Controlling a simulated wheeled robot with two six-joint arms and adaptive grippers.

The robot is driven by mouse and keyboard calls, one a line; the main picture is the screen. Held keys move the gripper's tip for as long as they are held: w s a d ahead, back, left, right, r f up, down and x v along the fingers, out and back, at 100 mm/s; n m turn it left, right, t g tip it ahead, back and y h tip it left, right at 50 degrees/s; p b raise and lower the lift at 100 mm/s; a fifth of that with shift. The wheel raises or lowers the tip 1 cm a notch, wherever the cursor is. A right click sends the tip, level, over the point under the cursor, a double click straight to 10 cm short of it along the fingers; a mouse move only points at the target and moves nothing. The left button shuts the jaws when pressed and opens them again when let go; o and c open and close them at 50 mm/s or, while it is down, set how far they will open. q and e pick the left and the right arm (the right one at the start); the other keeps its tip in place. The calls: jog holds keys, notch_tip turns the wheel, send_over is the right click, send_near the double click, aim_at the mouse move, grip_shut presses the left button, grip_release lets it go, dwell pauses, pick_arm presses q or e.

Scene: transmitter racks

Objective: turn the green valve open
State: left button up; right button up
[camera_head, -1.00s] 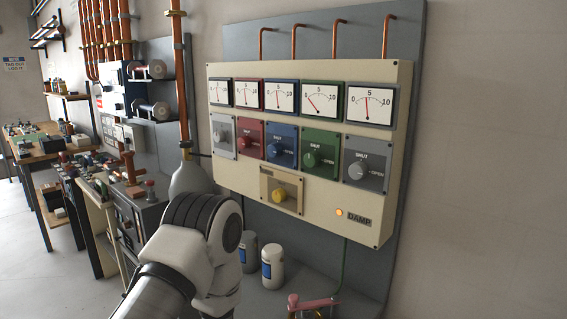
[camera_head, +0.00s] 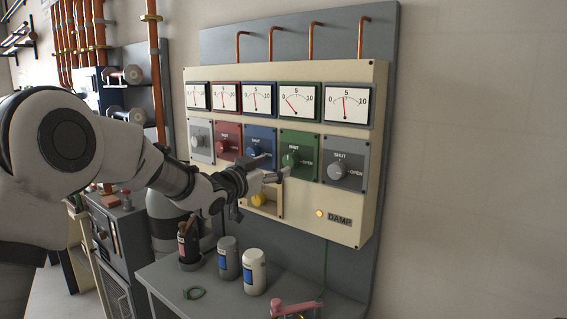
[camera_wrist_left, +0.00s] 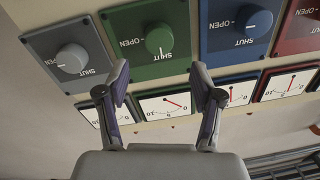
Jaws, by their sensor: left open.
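The green valve (camera_head: 291,158) is a round knob on a green plate marked SHUT and OPEN, fourth in the row on the cream panel. In the left wrist view, where the panel appears upside down, the green knob (camera_wrist_left: 159,41) has its white mark at the SHUT label. My left gripper (camera_head: 274,167) is open and empty in front of the panel, near the green and blue plates. In the wrist view its two fingers (camera_wrist_left: 161,82) stand apart, with the green knob beyond and between them. Contact with the knob cannot be told. My right gripper is not in view.
Beside the green valve are a blue valve (camera_wrist_left: 261,22) and a grey valve (camera_head: 337,170). A yellow knob (camera_head: 259,200) sits below. Gauges (camera_head: 292,102) line the panel top. Canisters (camera_head: 254,272) and a pink tool (camera_head: 297,308) stand on the bench below.

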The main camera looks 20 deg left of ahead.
aim_at(288, 161)
pick_arm(q)
jog(key=p+x, duration=0.2)
jog(key=x, duration=0.3)
jog(key=shift+w+d, duration=0.15)
jog(key=shift+w, duration=0.1)
jog(key=shift+w+d+f, duration=0.1)
jog(key=shift+w, duration=0.25)
jog(key=c, duration=1.1)
jog(key=shift+c, duration=0.2)
